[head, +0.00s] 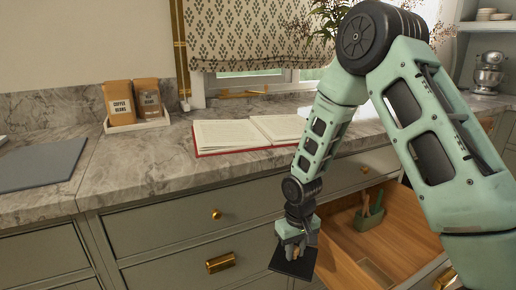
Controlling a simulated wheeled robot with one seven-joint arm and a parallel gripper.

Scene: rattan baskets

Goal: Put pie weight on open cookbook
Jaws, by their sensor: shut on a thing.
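The open cookbook (228,134), with white pages and a red cover edge, lies flat on the marble counter. Part of its right side is hidden behind my arm. My gripper (297,248) is in front of the drawers, below the counter edge and to the lower right of the cookbook. It is shut on a dark flat square piece (291,263), which I take to be the pie weight. It hangs tilted beneath the fingers, close to the left side of the open drawer. The fingers hide its top.
An open wooden drawer (345,268) holds a small green container (369,212) with utensils. Two coffee bags (133,102) stand in a tray at the counter's back left. A grey board (40,165) lies at far left. The counter left of the cookbook is clear.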

